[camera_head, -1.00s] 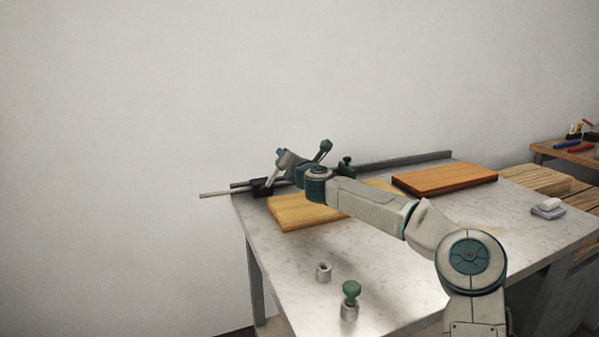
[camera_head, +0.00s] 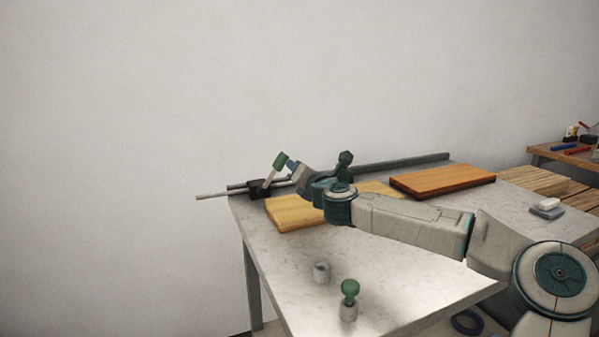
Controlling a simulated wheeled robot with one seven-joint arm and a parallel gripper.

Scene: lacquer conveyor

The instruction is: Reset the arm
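My arm reaches in from the lower right over the metal table (camera_head: 385,262). Its wrist is above the pale yellow board at the table's far left. My gripper (camera_head: 292,168) points up and to the left, just right of a green-topped lever (camera_head: 280,160). A small gap seems to lie between them. The lever leans to the right above a dark block (camera_head: 256,188) on the rail. The gripper's fingers are small and partly hidden by the wrist, so I cannot tell their opening. I see nothing held.
The yellow board (camera_head: 287,217) lies partly under my arm. A red-brown board (camera_head: 442,179) lies further right. A grey block with a white top (camera_head: 547,206) sits at right. The wall behind is bare.

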